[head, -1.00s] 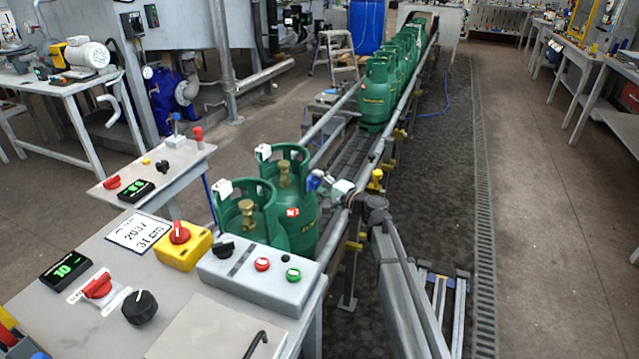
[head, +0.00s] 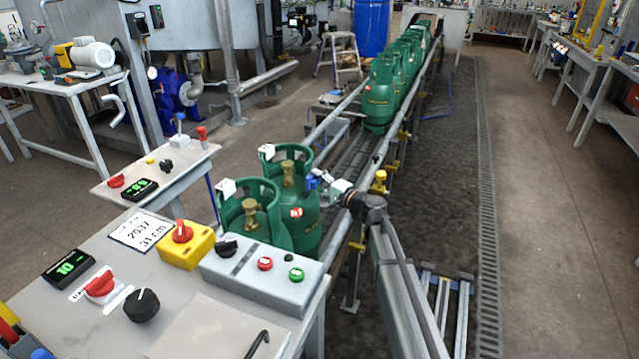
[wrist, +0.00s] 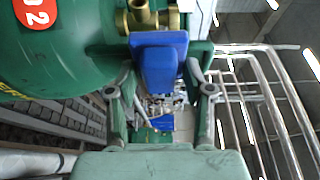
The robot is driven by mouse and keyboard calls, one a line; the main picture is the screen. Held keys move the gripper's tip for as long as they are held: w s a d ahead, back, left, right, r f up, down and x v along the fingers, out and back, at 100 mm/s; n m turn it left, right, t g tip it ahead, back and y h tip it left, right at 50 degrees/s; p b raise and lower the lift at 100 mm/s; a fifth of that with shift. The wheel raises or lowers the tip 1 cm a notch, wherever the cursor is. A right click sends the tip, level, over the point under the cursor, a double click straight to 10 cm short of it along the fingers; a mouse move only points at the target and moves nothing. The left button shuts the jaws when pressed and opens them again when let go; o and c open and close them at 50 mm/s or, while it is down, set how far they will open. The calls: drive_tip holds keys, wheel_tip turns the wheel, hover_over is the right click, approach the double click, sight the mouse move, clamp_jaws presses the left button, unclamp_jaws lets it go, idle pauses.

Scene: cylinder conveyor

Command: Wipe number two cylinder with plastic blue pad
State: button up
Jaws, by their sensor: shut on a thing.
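Two green gas cylinders stand close together at the near end of the conveyor. The farther one (head: 308,222) has a red label; its number is too small to read in the head view. In the wrist view a green cylinder (wrist: 60,60) fills the upper left, with a red label showing a 2 (wrist: 35,10) and a brass valve (wrist: 150,18). My gripper (head: 324,185) is beside the labelled cylinder's collar. It is shut on the blue pad (wrist: 160,62), which also shows in the head view (head: 313,181). The pad is near the valve and collar; contact is unclear.
The nearer cylinder (head: 248,215) stands against the control bench (head: 215,318), which carries knobs and buttons. More green cylinders (head: 381,97) queue farther up the conveyor. Metal rails (head: 345,105) run along it. Open floor (head: 540,200) lies to the right.

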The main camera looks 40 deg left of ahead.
drive_tip(key=shift+a, duration=0.15)
drive_tip(key=w+a+b, duration=0.2)
drive_tip(key=w+b, duration=0.1)
drive_tip(key=w, duration=0.2)
drive_tip(key=shift+w, duration=0.4)
idle(0.4)
drive_tip(key=shift+s+b, duration=0.1)
drive_tip(key=shift+b, duration=0.25)
drive_tip(key=shift+s+d+b, duration=0.35)
drive_tip(key=shift+s+b, duration=0.05)
drive_tip(key=shift+s, duration=0.55)
drive_tip(key=shift+s+d+b, duration=0.4)
drive_tip(key=shift+s, duration=0.6)
drive_tip(key=shift+s+d+b, duration=0.35)
drive_tip(key=shift+s+b, duration=0.05)
drive_tip(key=shift+s, duration=0.55)
drive_tip(key=shift+w+d, duration=0.1)
drive_tip(key=shift+w+d+b, duration=0.25)
drive_tip(key=shift+w+d, duration=0.05)
drive_tip(key=shift+d, duration=0.6)
drive_tip(key=shift+w+d+b, duration=0.3)
drive_tip(key=shift+w+d, duration=0.05)
drive_tip(key=shift+d, duration=0.6)
drive_tip(key=shift+w+d+b, duration=0.25)
drive_tip(key=shift+w+d, duration=0.05)
drive_tip(key=shift+d, duration=0.6)
drive_tip(key=shift+d, duration=0.1)
